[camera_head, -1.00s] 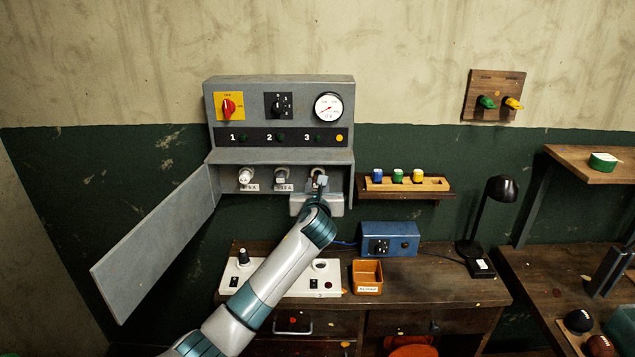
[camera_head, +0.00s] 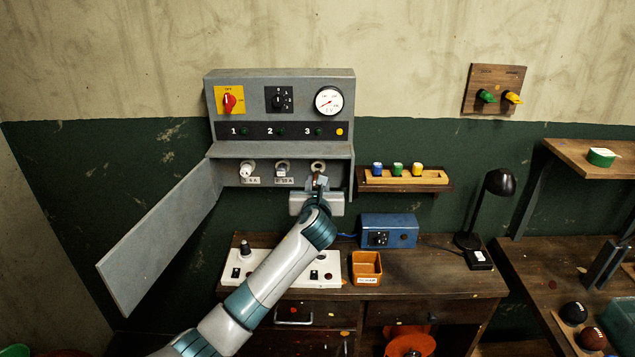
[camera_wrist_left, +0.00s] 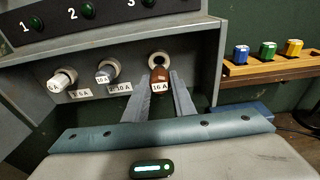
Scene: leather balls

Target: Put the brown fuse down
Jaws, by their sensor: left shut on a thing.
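The brown fuse (camera_wrist_left: 158,76) is between the fingers of my left gripper (camera_wrist_left: 162,92) in the left wrist view. Its label reads 16 A. My left gripper is shut on it. The fuse is just in front of and below the third socket (camera_wrist_left: 158,58), whose dark opening shows above it. In the head view my left gripper (camera_head: 317,183) is at the right end of the grey fuse box (camera_head: 340,152). The fuse is small and partly hidden there. My right gripper is not in view.
Two white fuses sit in the sockets to the left, one (camera_wrist_left: 62,80) marked 6 A. A wooden rack (camera_head: 430,178) with blue, green and yellow fuses hangs to the right. Below stand a white tester panel (camera_head: 275,267), an orange tray (camera_head: 367,281) and a blue box (camera_head: 388,230).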

